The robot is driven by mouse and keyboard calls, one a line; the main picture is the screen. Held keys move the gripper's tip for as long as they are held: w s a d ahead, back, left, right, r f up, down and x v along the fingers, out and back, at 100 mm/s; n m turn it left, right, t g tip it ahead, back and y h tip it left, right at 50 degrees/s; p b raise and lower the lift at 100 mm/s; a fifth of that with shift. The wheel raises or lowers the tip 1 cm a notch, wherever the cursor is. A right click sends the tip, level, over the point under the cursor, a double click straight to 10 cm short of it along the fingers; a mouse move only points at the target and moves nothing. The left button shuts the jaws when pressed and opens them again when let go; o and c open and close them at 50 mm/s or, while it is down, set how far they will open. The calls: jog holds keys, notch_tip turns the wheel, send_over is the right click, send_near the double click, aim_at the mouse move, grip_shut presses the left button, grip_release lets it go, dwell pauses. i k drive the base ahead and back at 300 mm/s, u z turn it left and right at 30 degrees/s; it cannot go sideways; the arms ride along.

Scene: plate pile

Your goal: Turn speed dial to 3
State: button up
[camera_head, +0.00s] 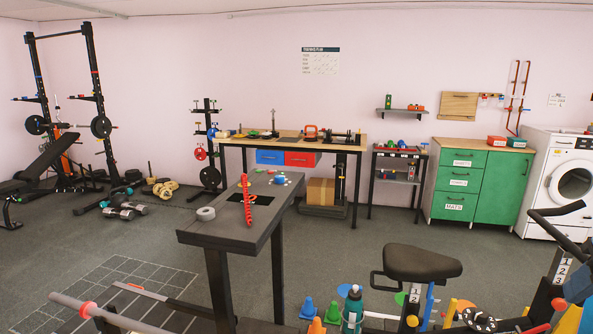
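No part that I can clearly make out as the speed dial shows in the head view. An exercise bike stands at the lower right, cut off by the picture's edge. A white number plate (565,267) reading 1, 2, 3 is on its front post. Another white number plate (415,292) sits on the post below the black bike seat (421,263), with 1 and 2 readable. Whether either plate belongs to a dial, I cannot tell. My gripper is not in view.
A dark table (205,234) stands in the middle with a red object (246,200) and a grey tape roll (206,214) on it. Cones and a bottle (353,305) stand beside the bike. A green cabinet (499,187) and a washing machine (540,205) line the back wall. Floor behind the bike is clear.

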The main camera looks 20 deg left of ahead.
aim_at(278, 179)
jog(key=z, duration=0.1)
jog(key=i, duration=0.8)
jog(key=u, duration=1.8)
jog(key=i, duration=0.35)
jog(key=z, duration=0.3)
jog(key=k, duration=0.85)
jog(key=u, duration=0.2)
jog(key=i, duration=0.7)
jog(key=z, duration=0.05)
